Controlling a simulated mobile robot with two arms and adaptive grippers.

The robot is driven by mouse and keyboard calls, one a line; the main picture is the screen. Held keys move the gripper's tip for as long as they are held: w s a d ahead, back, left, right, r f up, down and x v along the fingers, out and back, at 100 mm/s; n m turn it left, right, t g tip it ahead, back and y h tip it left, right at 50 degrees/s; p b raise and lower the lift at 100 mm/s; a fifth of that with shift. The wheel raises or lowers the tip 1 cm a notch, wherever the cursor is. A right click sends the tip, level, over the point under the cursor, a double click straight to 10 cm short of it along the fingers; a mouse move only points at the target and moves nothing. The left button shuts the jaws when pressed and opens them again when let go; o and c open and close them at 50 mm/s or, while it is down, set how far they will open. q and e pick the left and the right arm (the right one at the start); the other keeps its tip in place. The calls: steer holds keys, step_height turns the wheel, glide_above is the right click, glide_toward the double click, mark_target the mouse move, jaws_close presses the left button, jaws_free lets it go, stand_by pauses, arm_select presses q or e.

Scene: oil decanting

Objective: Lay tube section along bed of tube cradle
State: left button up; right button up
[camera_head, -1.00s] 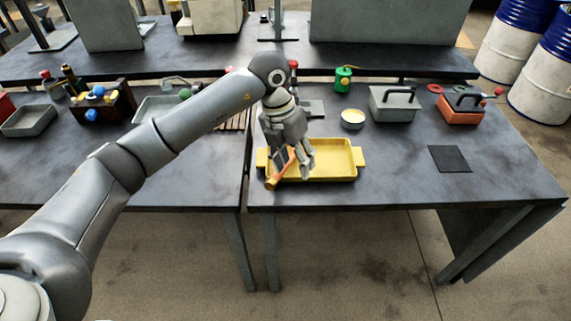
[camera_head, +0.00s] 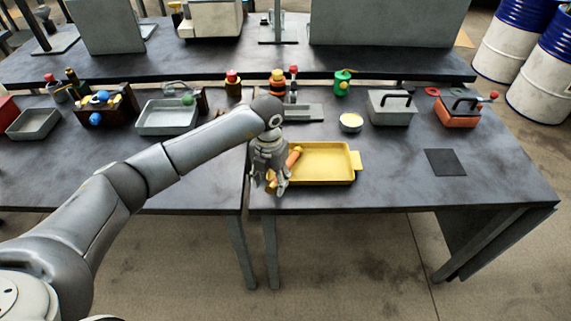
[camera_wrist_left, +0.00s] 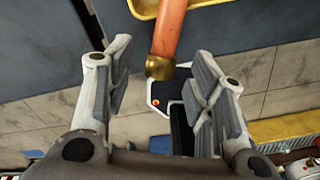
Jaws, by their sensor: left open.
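The tube section (camera_head: 294,156) is an orange-copper tube with a brass-coloured end. It lies slanted across the left side of the yellow tray (camera_head: 357,161), partly hidden by my left gripper (camera_head: 272,188). That gripper points down at the left end of the tray. In the left wrist view the tube (camera_wrist_left: 170,32) comes in from the top, and its brass end (camera_wrist_left: 160,68) shows between the spread fingers of my gripper (camera_wrist_left: 165,95), with gaps on both sides. The gripper is open and empty. I cannot clearly identify the tube cradle. My right gripper is out of view.
A grey lidded box (camera_head: 391,107), a small round tin (camera_head: 351,123), a green can (camera_head: 342,83) and an orange box (camera_head: 458,112) stand behind and right of the tray. A dark square mat (camera_head: 446,162) lies at right. The table between tray and mat is clear.

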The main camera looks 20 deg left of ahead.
arm_select(q)
steer(key=shift+f, duration=0.65)
jaws_close()
steer(key=shift+w+r, duration=0.1)
steer(key=shift+r, duration=0.05)
